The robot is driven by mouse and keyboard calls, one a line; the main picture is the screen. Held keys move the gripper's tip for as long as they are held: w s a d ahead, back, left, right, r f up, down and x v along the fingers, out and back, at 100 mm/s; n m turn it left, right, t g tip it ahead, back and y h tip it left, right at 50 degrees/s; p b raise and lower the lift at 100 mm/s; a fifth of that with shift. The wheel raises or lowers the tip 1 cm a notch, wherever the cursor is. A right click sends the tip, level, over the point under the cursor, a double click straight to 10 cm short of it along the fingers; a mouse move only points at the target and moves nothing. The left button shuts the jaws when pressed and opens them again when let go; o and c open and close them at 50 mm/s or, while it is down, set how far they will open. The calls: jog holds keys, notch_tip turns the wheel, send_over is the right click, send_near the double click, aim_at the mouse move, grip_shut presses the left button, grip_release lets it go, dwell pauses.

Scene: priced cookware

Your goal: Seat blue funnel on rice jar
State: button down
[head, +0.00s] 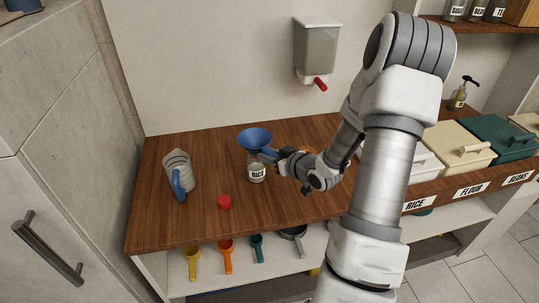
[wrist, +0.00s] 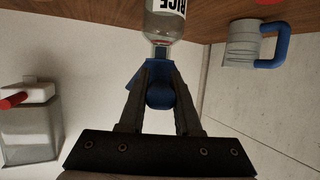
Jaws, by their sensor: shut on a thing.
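The blue funnel (head: 255,138) is upright, wide mouth up, directly above the glass rice jar (head: 257,173), which stands on the wooden counter with its RICE label facing out. My gripper (head: 274,154) is shut on the funnel from the right side. In the wrist view, which is upside down, both fingers (wrist: 160,80) close on the blue funnel (wrist: 157,94). Its spout end lines up with the mouth of the rice jar (wrist: 165,25) and seems to meet it. How far the spout sits inside the neck I cannot tell.
A clear measuring jug (head: 178,170) with a blue handle stands to the left, and a red lid (head: 224,202) lies in front. A dispenser (head: 317,47) hangs on the wall. Lidded bins (head: 458,146) line the right. Counter between jug and jar is clear.

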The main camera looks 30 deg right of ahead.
jog(key=shift+f, duration=0.15)
grip_release()
dwell(0.4)
jog(key=p+v, duration=0.2)
jog(key=v, duration=1.5)
jog(key=shift+s, duration=0.2)
jog(key=shift+w+d, duration=0.1)
jog(key=shift+d, duration=0.05)
dwell(0.4)
